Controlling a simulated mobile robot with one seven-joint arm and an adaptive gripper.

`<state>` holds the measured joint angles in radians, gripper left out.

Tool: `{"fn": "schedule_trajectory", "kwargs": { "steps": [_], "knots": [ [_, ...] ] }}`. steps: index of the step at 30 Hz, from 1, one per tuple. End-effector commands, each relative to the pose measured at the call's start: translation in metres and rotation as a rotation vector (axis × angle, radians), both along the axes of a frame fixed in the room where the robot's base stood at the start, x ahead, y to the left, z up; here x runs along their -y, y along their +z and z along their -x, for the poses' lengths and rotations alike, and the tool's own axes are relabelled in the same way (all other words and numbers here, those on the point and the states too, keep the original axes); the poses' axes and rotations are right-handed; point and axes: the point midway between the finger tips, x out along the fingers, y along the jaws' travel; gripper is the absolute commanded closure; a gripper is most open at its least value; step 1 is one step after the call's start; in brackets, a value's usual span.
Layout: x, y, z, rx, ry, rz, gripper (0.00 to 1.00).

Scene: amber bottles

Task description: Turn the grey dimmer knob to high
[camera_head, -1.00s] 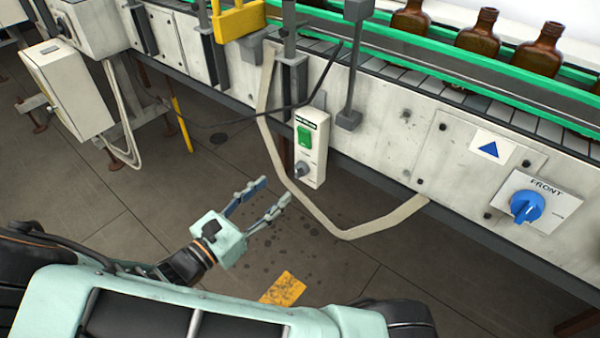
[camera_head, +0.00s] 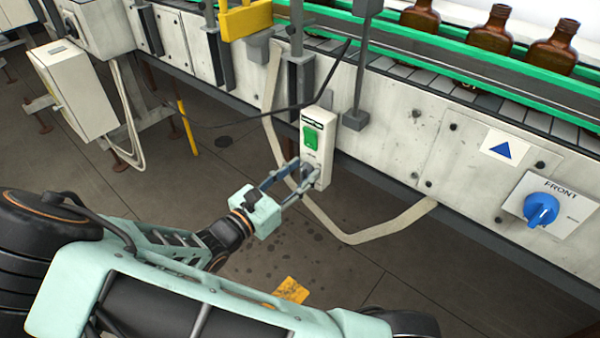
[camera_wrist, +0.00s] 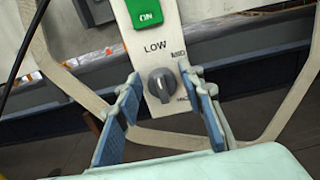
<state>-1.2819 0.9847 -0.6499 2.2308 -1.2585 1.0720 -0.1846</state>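The grey dimmer knob (camera_wrist: 162,84) sits on a narrow white control box (camera_head: 317,140), below a green switch (camera_wrist: 144,12) marked ON. In the wrist view its pointer mark is toward the lower end of the box; LOW, MID and a partly hidden third label surround it. My gripper (camera_wrist: 163,106) is open, with one blue-padded finger on each side of the knob and a visible gap to both. In the head view my gripper (camera_head: 298,182) is at the box's lower end, and its fingers partly hide the knob.
A beige strap or cable (camera_head: 345,238) loops below and around the box. A blue rotary knob (camera_head: 541,209) marked FRONT is on the panel to the right. Amber bottles (camera_head: 489,33) stand on the conveyor above. A grey post (camera_head: 358,70) stands near the box's right.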

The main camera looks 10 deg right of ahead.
Motion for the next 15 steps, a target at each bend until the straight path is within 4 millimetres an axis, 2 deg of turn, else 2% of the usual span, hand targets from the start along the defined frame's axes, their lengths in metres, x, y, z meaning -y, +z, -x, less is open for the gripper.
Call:
{"fn": "schedule_trajectory", "kwargs": {
  "steps": [1,8,15],
  "knots": [
    [-0.0002,0.0000,0.0001,0.000,0.000,0.000,0.72],
    [-0.0002,-0.0001,0.0003,0.000,0.000,0.000,0.97],
    [-0.0001,0.0001,0.0005,0.015,0.000,-0.011,0.98]
  ]
}}
